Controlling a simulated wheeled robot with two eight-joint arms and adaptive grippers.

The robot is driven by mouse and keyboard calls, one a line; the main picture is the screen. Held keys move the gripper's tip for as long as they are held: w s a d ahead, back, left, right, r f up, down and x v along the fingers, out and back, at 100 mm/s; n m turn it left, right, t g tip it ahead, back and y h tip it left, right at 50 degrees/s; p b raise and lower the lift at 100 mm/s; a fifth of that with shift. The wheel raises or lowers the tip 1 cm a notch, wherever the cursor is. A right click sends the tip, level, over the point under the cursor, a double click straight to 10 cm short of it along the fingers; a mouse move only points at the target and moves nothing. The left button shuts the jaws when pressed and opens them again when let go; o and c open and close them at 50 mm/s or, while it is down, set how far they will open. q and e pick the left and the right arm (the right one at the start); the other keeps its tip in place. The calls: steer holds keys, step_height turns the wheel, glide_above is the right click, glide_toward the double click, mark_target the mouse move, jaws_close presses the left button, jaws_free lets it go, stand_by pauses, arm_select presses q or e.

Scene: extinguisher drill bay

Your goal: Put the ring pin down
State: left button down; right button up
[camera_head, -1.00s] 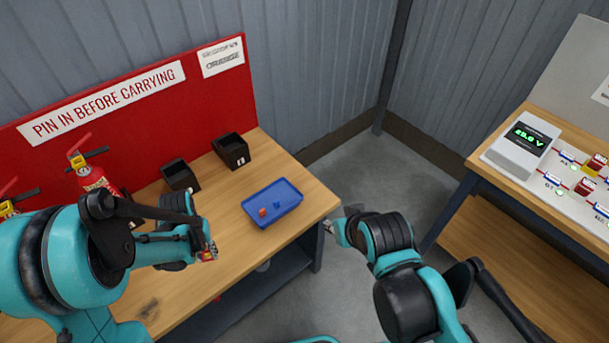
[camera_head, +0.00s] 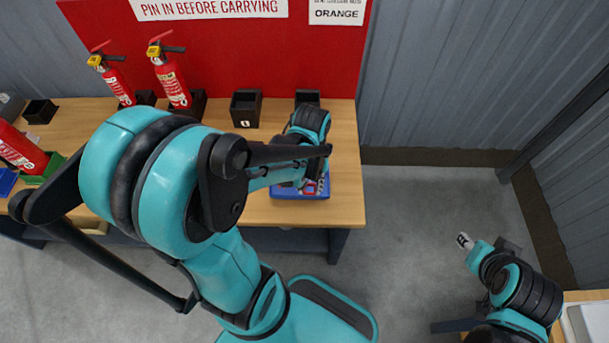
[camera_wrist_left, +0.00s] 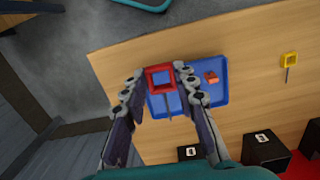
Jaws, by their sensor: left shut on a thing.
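My left gripper (camera_head: 312,187) is over the blue tray (camera_head: 286,195) at the right end of the workbench. In the left wrist view its two fingers are shut on a red square ring pin (camera_wrist_left: 151,81), whose thin grey stem points toward the tray. The tray (camera_wrist_left: 215,96) lies below it, with a small orange-red piece (camera_wrist_left: 211,77) inside. I cannot tell whether the stem touches the tray floor. My right gripper (camera_head: 465,241) is over the floor at the right, away from the bench; its finger opening is too small to judge.
Red extinguishers (camera_head: 172,82) stand in holders at the back left. Black boxes (camera_head: 246,108) stand behind the tray. A yellow ring pin (camera_wrist_left: 289,60) lies on the bench beside the tray. Bare wood lies around the tray.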

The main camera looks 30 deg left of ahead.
arm_select(q)
steer(key=shift+s+a+r, duration=0.15)
steer(key=shift+s+a, duration=0.05)
steer(key=shift+s, duration=0.15)
steer(key=shift+n, duration=0.3)
steer(key=w+a+f+b, duration=0.1)
steer(key=w+f, duration=0.1)
steer(key=w, duration=0.1)
steer(key=w+a+f+b, duration=0.1)
steer(key=w+f, duration=0.1)
steer(key=w, duration=0.2)
steer(key=w+a+f+b, duration=0.1)
steer(key=w+f+b, duration=0.1)
steer(key=w+f, duration=0.1)
steer(key=shift+w+a, duration=0.35)
step_height(320, 180, down, 4)
steer(key=shift+r+b, duration=0.1)
steer(key=shift+b, duration=1)
steer(key=shift+f+b, duration=0.55)
steer(key=shift+f, duration=0.1)
steer(key=c, duration=1.2)
jaws_free()
steer(key=shift+r, duration=0.1)
